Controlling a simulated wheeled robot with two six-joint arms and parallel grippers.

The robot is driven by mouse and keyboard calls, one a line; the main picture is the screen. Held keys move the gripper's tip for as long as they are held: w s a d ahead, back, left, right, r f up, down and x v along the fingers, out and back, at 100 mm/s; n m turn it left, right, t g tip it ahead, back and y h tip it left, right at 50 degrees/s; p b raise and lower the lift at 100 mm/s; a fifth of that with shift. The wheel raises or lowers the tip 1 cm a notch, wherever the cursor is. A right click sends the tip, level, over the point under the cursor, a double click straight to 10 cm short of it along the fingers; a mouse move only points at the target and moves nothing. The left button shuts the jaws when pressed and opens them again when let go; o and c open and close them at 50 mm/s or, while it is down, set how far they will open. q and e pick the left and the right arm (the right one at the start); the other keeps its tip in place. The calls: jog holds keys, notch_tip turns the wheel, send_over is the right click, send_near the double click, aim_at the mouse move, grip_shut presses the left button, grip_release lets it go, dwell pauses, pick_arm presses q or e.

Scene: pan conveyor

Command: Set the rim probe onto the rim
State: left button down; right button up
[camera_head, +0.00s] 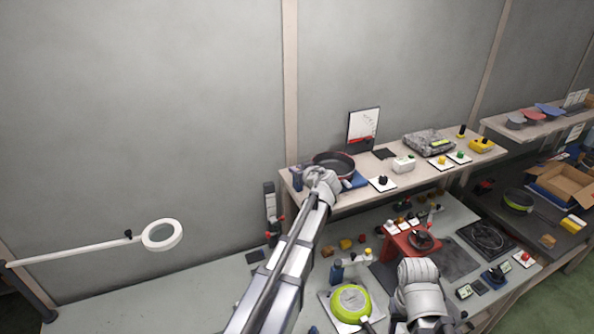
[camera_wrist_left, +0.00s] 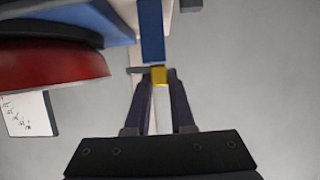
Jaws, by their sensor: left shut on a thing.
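A pan with a dark inside and a reddish wall (camera_head: 334,158) sits on a blue mat (camera_head: 357,181) on the raised shelf. In the left wrist view its red side (camera_wrist_left: 50,65) fills the left part, under the blue mat (camera_wrist_left: 118,22). My left gripper (camera_wrist_left: 158,82) is shut on a small yellow piece with a grey pin pointing toward the pan, apparently the rim probe (camera_wrist_left: 159,75). A gap separates the pin from the pan in that picture. In the head view my left wrist hides the probe. My right gripper's jaws are not clear behind its wrist.
A blue upright block (camera_head: 297,181) stands at the shelf's left end. A chart board (camera_head: 363,126) stands behind the pan. A green pan (camera_head: 351,303) and a red stand (camera_head: 401,245) are on the lower bench. A ring lamp (camera_head: 162,235) is at left.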

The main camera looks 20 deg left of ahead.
dwell(0.8)
pick_arm(q)
jog(key=shift+w+d, duration=0.9)
jog(key=shift+w, duration=0.15)
jog(key=shift+s, duration=0.1)
jog(key=c, duration=0.8)
grip_release()
jog(key=shift+o, duration=0.2)
